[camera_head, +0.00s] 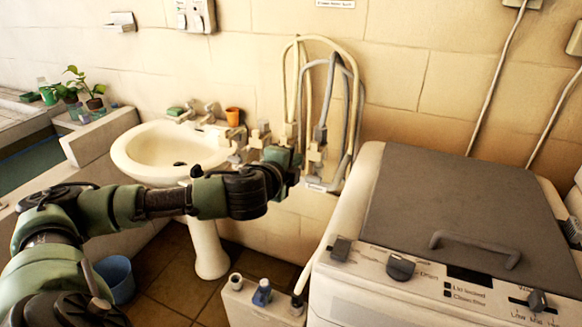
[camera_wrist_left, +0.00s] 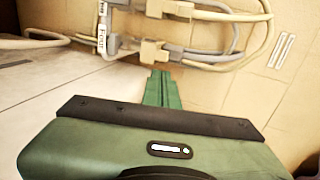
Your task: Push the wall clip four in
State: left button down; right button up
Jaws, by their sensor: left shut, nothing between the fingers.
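Several pale wall clips sit on the wall behind the basin, with looped hoses running through them; one clip (camera_head: 315,155) shows just right of my left gripper. In the left wrist view, a beige clip block (camera_wrist_left: 153,52) is just beyond the fingertips, and another (camera_wrist_left: 169,9) is above it. A small white label (camera_wrist_left: 102,30) left of them carries sideways lettering, hard to read for certain. My left gripper (camera_head: 296,160) is close to the clips, its green fingers (camera_wrist_left: 162,88) together and empty. I cannot tell whether they touch a clip. My right gripper is out of view.
Cream and grey hoses (camera_head: 356,95) loop up the wall. A washing machine (camera_head: 440,200) fills the right.

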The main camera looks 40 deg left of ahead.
pick_arm(q)
jog(key=shift+v, duration=1.15)
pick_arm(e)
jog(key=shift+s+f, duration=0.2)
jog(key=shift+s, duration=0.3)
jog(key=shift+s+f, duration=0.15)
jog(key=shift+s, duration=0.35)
pick_arm(q)
jog(key=shift+f, duration=0.1)
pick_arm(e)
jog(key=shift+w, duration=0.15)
